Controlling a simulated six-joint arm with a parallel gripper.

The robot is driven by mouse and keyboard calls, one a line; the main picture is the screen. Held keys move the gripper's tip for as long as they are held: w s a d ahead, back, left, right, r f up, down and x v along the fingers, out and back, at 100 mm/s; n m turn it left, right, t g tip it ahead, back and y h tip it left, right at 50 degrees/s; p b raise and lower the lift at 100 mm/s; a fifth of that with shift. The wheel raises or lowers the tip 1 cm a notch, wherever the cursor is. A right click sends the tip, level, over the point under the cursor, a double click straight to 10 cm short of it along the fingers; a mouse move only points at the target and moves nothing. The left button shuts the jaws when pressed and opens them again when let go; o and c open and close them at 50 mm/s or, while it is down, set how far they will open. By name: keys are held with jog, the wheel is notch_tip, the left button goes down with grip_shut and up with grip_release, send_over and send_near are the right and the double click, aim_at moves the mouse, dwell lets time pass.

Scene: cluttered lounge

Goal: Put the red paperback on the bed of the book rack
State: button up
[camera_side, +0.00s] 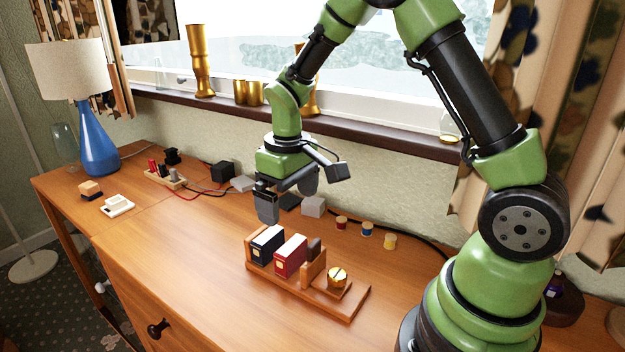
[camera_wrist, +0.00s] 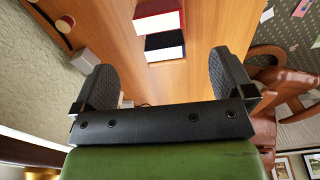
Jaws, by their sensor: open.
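The red paperback (camera_side: 290,257) stands upright in the wooden book rack (camera_side: 348,305), beside a dark blue book (camera_side: 267,245) on its left. The rack has a wooden end block at the left and another right of the red paperback. In the wrist view the red paperback (camera_wrist: 158,18) and the dark blue book (camera_wrist: 165,46) lie beyond my fingertips. My gripper (camera_side: 288,199) is open and empty, above the desk behind the rack's left end and apart from both books. Both fingers of my gripper (camera_wrist: 162,72) show in the wrist view.
Behind the rack are a grey block (camera_side: 314,206) and red, blue and yellow spools (camera_side: 366,229). A black cable runs along the wall. The blue lamp (camera_side: 98,145) stands far left. The front desk surface is clear.

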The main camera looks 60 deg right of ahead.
jog(key=s+a+r+m+t, duration=0.25)
jog(key=s+r, duration=0.35)
jog(key=r, duration=0.5)
jog(key=s+a+r+t+y, duration=0.1)
jog(key=s+r+t, duration=0.1)
jog(key=s, duration=0.3)
jog(key=s+a+r+m+t+y, duration=0.1)
jog(key=s+r+t, duration=0.1)
jog(key=s, duration=0.3)
jog(key=shift+s+a+r, duration=0.4)
jog(key=shift+r, duration=0.2)
